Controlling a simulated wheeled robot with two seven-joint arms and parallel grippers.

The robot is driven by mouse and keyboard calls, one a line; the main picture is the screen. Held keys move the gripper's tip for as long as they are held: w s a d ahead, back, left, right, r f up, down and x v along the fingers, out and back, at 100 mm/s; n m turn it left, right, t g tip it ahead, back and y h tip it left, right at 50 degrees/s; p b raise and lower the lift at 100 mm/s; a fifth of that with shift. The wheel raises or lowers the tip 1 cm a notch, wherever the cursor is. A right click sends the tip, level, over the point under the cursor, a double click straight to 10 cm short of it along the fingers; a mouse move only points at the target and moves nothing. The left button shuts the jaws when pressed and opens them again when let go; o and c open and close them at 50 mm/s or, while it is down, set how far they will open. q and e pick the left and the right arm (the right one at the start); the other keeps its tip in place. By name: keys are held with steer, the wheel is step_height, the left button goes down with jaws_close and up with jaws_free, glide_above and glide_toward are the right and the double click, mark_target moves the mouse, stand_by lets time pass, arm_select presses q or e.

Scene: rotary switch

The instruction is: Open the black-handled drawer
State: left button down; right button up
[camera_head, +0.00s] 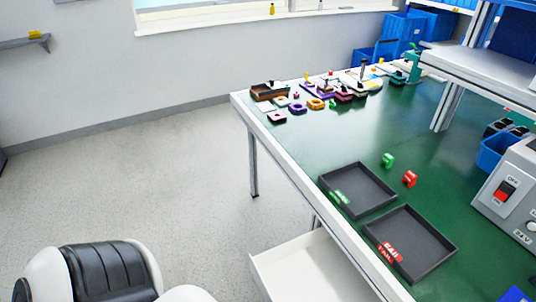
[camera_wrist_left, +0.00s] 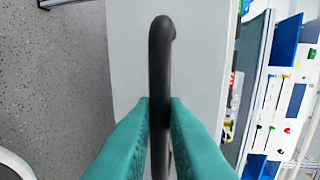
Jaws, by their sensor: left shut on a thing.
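A white drawer (camera_head: 310,268) under the green-topped table stands pulled out at the bottom of the head view, its open inside showing. Its handle is out of that view. In the left wrist view, a black bar handle (camera_wrist_left: 161,50) runs in front of a pale drawer front (camera_wrist_left: 125,55). My left gripper (camera_wrist_left: 158,105) has its two teal fingers shut on the handle, one on each side. The gripper itself does not show in the head view. My right gripper is in neither view.
The green tabletop (camera_head: 310,140) holds two dark trays (camera_head: 357,190) (camera_head: 410,243), small green and red pieces, and several colored parts at the far end. A switch box (camera_head: 510,190) stands at the right. Open floor (camera_head: 130,190) lies left of the table.

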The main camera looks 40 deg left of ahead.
arm_select(q)
steer(key=c, duration=1.5)
jaws_free()
steer(key=shift+o, duration=0.2)
steer(key=v, duration=1.2)
steer(key=shift+b, duration=0.35)
